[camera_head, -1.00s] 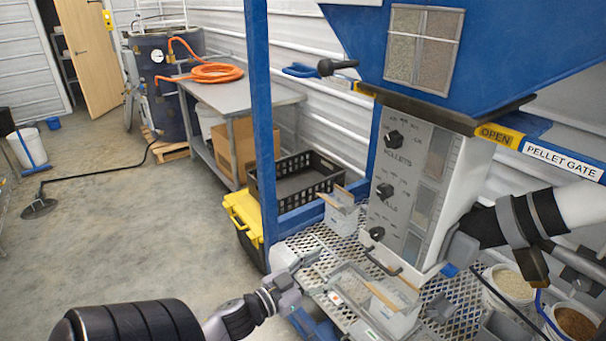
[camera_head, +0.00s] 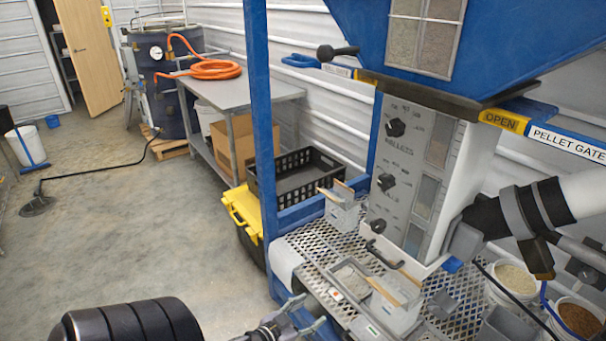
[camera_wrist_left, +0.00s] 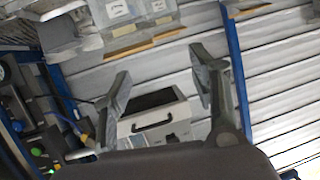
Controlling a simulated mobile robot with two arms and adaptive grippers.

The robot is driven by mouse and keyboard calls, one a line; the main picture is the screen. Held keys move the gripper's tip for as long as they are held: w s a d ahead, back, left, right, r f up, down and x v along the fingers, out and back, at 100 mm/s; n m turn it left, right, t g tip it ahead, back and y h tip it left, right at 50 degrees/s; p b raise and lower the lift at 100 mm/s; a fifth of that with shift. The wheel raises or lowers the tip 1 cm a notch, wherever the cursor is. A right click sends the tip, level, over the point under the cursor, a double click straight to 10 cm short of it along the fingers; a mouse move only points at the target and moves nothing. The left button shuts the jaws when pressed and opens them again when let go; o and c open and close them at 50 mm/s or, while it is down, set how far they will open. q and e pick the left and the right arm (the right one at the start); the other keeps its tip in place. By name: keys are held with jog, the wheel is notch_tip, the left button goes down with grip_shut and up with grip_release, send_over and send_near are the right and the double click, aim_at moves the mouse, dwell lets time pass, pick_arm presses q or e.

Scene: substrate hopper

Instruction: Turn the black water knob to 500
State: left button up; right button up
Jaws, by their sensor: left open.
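The grey control panel (camera_head: 405,165) on the machine's front carries black knobs in a column. The top knob (camera_head: 396,128) sits above the word PELLETS. A middle knob (camera_head: 386,182) and a lowest knob (camera_head: 376,226) sit below it. I cannot read which is the water knob or its setting. My left gripper (camera_head: 306,314) is open and empty at the bottom of the head view, left of the grate and well below the knobs. In the left wrist view its fingers (camera_wrist_left: 160,88) stand apart, with a white box (camera_wrist_left: 155,128) with a black handle beyond them, apart from them.
A perforated grate (camera_head: 315,247) holds small bins and a tray (camera_head: 350,285) in front of the panel. A black handle (camera_head: 384,256) sticks out below the knobs. A blue post (camera_head: 262,120) stands left. Buckets (camera_head: 512,280) stand right.

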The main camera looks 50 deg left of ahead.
pick_arm(q)
notch_tip(320, 180, down, 6)
jog(key=s+g, duration=0.1)
jog(key=s, duration=0.1)
jog(key=shift+d+b, duration=0.25)
jog(key=shift+b, duration=0.1)
pick_arm(e)
jog(key=shift+f, duration=0.45)
pick_arm(q)
jog(key=shift+w, duration=0.1)
jog(key=s+d+f+g, duration=0.35)
jog(key=s+f, duration=0.35)
jog(key=f, duration=0.3)
jog(key=s+d+f+g, duration=0.35)
jog(key=s+f, duration=0.35)
jog(key=f, duration=0.3)
jog(key=s+d+f+m+g, duration=0.1)
jog(key=s+d+f, duration=0.2)
jog(key=s, duration=0.2)
jog(key=s+d+f+g, duration=0.2)
jog(key=s+d+f, duration=0.1)
jog(key=s, duration=0.3)
jog(key=s+d+f+m+g+h, duration=0.1)
jog(key=s+d+f+g, duration=0.1)
jog(key=s+d+f, duration=0.2)
jog(key=shift+s+m, duration=0.3)
jog(key=shift+s, duration=0.8)
pick_arm(e)
jog(key=shift+o, duration=0.4)
